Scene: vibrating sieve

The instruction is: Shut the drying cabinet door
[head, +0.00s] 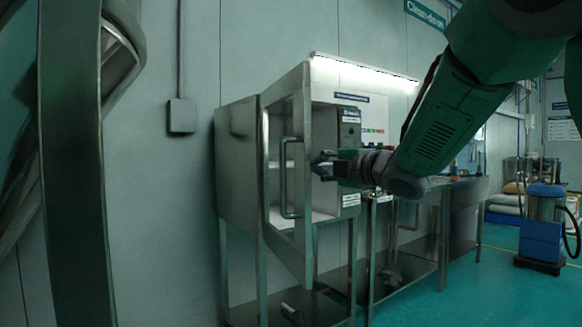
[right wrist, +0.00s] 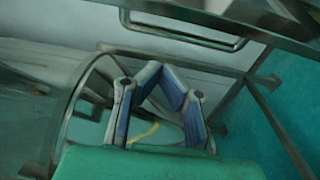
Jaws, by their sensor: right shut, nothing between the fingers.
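The drying cabinet (head: 237,165) is a steel box on legs in the middle of the head view. Its door (head: 307,240) has a steel frame around a large pane and stands open, swung out from the cabinet's left front side. A vertical bar handle (head: 284,178) is on the door. My right gripper (head: 318,166) is shut and empty, just right of the door's free edge, pointing left in front of the cabinet's right side. Contact with the door cannot be told. In the right wrist view its fingers (right wrist: 161,78) come together below a metal bar handle (right wrist: 185,35). My left gripper is out of view.
A large curved steel part (head: 72,160) fills the near left. A steel table (head: 460,187) stands right of the cabinet. A blue machine (head: 541,225) stands on the green floor (head: 480,285), which is open at the right front.

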